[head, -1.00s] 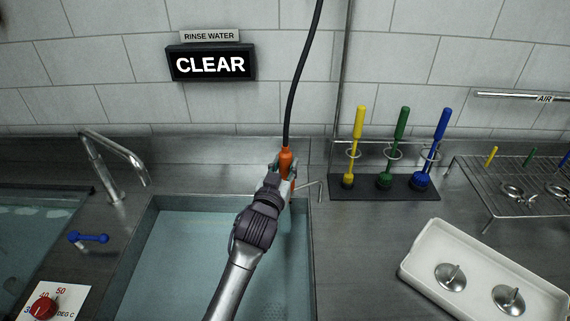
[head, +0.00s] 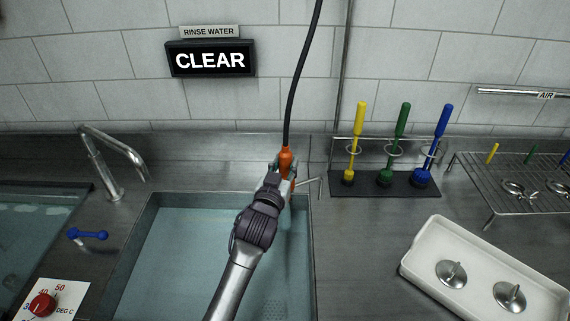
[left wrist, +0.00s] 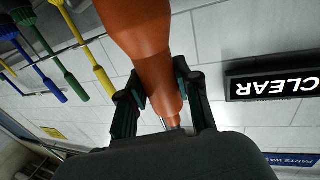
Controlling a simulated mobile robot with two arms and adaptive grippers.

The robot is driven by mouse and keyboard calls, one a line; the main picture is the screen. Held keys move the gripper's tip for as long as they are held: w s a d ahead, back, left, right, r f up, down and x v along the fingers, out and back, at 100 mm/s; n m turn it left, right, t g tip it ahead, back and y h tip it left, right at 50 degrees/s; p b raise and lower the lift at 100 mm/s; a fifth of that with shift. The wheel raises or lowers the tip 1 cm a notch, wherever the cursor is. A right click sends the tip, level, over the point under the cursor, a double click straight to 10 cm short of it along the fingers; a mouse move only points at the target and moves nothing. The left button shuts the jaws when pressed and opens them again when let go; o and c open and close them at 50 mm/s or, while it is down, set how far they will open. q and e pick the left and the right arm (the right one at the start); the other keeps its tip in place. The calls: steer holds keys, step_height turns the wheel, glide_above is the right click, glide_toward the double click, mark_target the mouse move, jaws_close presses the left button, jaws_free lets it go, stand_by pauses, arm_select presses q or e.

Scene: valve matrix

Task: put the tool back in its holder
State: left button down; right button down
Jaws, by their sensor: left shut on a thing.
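The tool is an orange-handled piece (head: 286,158) on a black hose (head: 301,80) that rises out of the top of the head view. My left gripper (head: 284,180) is shut on the orange tool above the back edge of the rinse sink. In the left wrist view the orange tool (left wrist: 145,40) lies between the two dark fingers (left wrist: 160,108). A thin bent metal rod (head: 318,187) shows just right of the gripper; I cannot tell whether it is part of the tool or its holder. My right gripper is not in view.
The water-filled sink (head: 140,235) lies below my arm. A faucet (head: 115,165) stands left. A rack (head: 400,186) holds yellow, green and blue brushes at right. A white tray (head: 420,283) with metal parts and a wire rack (head: 500,200) are further right.

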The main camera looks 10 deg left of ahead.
arm_select(q)
steer(key=c, duration=0.7)
jaws_free()
steer(key=shift+s+f, duration=0.1)
steer(key=shift+s, duration=0.5)
steer(key=s, duration=1.1)
steer(key=shift+a+r, duration=0.2)
steer(key=shift+a, duration=0.15)
